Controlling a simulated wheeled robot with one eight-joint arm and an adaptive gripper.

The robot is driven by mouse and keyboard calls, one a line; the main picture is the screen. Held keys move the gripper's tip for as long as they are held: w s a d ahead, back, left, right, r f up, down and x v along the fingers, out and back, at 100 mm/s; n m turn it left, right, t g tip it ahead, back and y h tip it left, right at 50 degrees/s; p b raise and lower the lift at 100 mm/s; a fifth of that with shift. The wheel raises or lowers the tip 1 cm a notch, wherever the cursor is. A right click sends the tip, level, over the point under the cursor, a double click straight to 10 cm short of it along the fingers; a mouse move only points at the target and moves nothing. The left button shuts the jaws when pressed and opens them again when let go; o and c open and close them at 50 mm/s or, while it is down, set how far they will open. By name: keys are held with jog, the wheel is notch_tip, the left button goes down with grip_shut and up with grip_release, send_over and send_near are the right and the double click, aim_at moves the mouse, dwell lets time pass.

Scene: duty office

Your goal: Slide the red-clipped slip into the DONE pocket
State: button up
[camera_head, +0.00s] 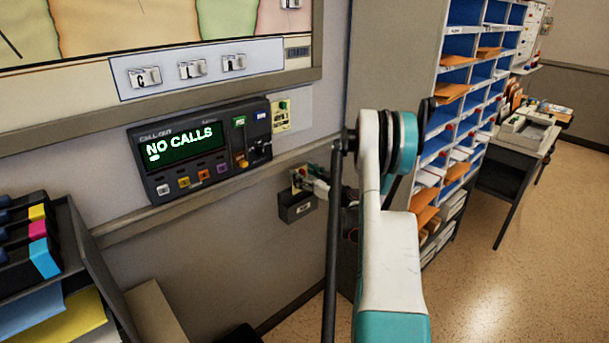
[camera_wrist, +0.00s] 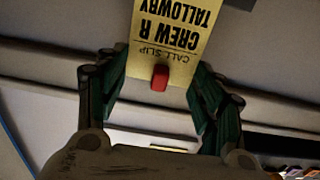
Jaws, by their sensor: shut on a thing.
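My gripper (camera_wrist: 160,66) is shut on the slip, with a green-padded finger at each side. In the head view my gripper (camera_head: 307,181) is at the wall, partly hidden by my arm. A small dark pocket (camera_head: 297,208) is on the wall just below it. Its label is too small to read. I cannot tell whether the slip's end is inside the pocket.
A call-out console (camera_head: 200,150) reading NO CALLS is mounted on the wall to the left. A yellow card (camera_head: 282,116) with a green clip hangs beside it. A wall rail (camera_head: 170,208) runs below. Blue pigeonholes (camera_head: 460,78) stand to the right, and open floor (camera_head: 500,270) lies in front of them.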

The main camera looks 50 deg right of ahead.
jog(key=shift+f, duration=0.1)
jog(key=shift+f, duration=4.25)
jog(key=o, duration=0.9)
jog(key=shift+s, duration=0.15)
send_near(300, 190)
